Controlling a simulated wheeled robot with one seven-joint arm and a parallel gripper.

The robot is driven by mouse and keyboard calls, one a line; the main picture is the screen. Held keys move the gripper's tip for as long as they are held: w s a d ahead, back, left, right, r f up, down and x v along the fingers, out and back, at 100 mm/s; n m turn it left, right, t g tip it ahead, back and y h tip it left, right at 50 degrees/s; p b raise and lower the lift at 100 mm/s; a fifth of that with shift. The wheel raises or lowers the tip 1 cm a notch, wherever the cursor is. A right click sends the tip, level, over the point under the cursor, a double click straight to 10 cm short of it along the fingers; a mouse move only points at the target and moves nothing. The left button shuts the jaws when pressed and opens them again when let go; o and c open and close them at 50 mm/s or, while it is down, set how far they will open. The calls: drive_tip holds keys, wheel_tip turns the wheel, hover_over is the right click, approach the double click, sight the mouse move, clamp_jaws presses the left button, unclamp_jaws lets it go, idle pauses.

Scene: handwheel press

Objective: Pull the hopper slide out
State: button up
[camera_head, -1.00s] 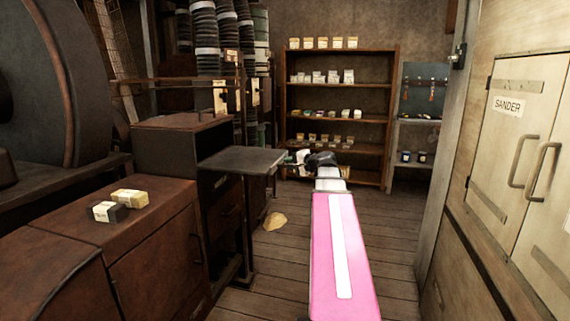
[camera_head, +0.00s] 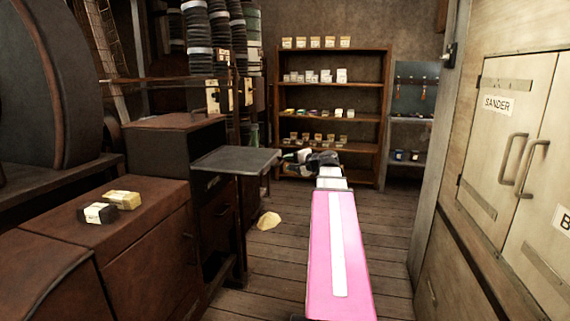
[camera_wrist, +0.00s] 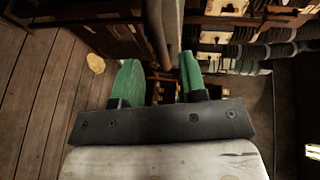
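I cannot tell for sure which part is the hopper slide. A flat grey plate (camera_head: 236,160) juts to the right from the dark cabinet beside the rusty box. My gripper (camera_head: 290,160) is just right of the plate's outer end, small and partly hidden by my wrist. In the wrist view my gripper (camera_wrist: 161,72) has two green fingers standing apart, with nothing held between them. A dark bar-like edge (camera_wrist: 160,28), perhaps the plate seen edge-on, lies beyond the gap between the fingers. Whether it touches them is unclear.
A rusty cabinet (camera_head: 150,235) with two small labelled boxes (camera_head: 110,205) stands at the left. A pale lump (camera_head: 268,220) lies on the wooden floor. Shelves (camera_head: 333,118) stand at the back. Pale SANDER cupboard doors (camera_head: 505,130) are on the right.

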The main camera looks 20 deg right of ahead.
drive_tip(key=v, duration=0.7)
drive_tip(key=shift+s, duration=0.25)
drive_tip(key=s+a+f+n+g+h, duration=0.15)
drive_tip(key=a+f+g, duration=0.25)
drive_tip(key=a+f, duration=0.55)
drive_tip(key=a+f+n+g+h, duration=0.1)
drive_tip(key=a+f+n+g, duration=0.4)
drive_tip(key=f, duration=0.7)
drive_tip(key=s+a+f+n+g+h, duration=0.2)
drive_tip(key=s+a+f, duration=0.3)
drive_tip(key=f, duration=0.4)
drive_tip(key=s+a+f+n+g+h, duration=0.2)
drive_tip(key=s+a+f+h, duration=0.1)
drive_tip(key=s+a+f, duration=0.2)
wheel_tip(320, 180, down, 4)
drive_tip(key=shift+s+a+f+g+h, duration=0.2)
drive_tip(key=shift+s+a+g+h, duration=0.15)
drive_tip(key=shift+a, duration=0.9)
